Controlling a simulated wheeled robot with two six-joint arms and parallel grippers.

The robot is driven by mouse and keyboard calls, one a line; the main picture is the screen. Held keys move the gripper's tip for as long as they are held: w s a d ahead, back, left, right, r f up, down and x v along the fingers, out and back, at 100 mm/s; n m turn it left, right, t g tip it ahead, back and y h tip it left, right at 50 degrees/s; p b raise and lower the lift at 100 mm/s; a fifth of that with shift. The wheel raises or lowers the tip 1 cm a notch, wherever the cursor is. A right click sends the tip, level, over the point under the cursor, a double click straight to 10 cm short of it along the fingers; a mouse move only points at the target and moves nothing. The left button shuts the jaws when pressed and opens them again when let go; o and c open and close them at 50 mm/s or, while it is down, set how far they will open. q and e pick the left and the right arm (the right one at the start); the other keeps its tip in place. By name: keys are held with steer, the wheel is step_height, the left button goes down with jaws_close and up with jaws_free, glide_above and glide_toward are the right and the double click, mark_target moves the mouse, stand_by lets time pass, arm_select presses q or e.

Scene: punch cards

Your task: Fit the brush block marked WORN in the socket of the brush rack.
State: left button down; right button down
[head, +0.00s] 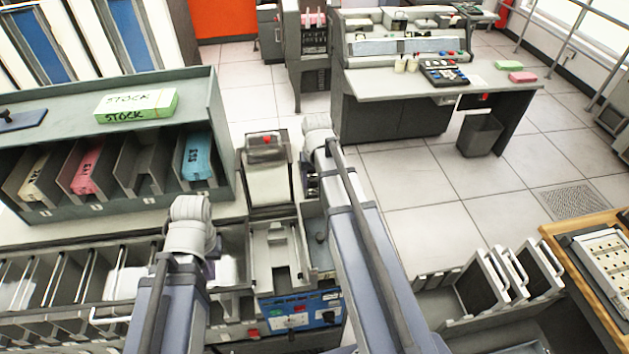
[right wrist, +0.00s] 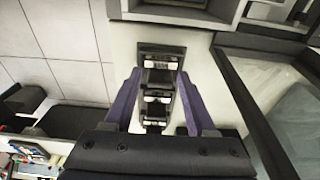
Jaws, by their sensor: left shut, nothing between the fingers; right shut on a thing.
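My right gripper (right wrist: 158,78) shows two purple fingers in the right wrist view. It is shut on a small dark block (right wrist: 160,63) with a pale lettered label, seemingly the brush block; the lettering is too small to read. Below it a second dark piece with a pale face (right wrist: 157,98) shows between the fingers; I cannot tell whether it is part of the block or of the rack. In the head view my right gripper (head: 312,186) is mostly hidden behind its arm, over the machine. My left gripper (head: 210,268) is shut and empty over the card bins. I cannot make out the brush rack's socket.
A grey machine bed (head: 270,240) with a blue control panel (head: 300,310) lies between the arms. Card bins (head: 75,275) run to the left, below a shelf unit (head: 215,130) with card decks. A desk (head: 400,90) stands at the back.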

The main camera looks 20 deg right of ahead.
mark_target(315, 189)
steer(key=shift+c, duration=0.7)
jaws_free()
arm_select(q)
steer(key=shift+r, duration=0.15)
arm_select(e)
steer(key=shift+r, duration=0.15)
arm_select(q)
step_height(315, 189, up, 8)
steer(key=p, duration=0.7)
steer(key=shift+f+p, duration=0.25)
steer(key=shift+p, duration=0.15)
arm_select(e)
step_height(315, 189, up, 8)
steer(key=shift+s+f, duration=0.25)
steer(key=shift+s, duration=0.2)
steer(key=shift+a, duration=0.1)
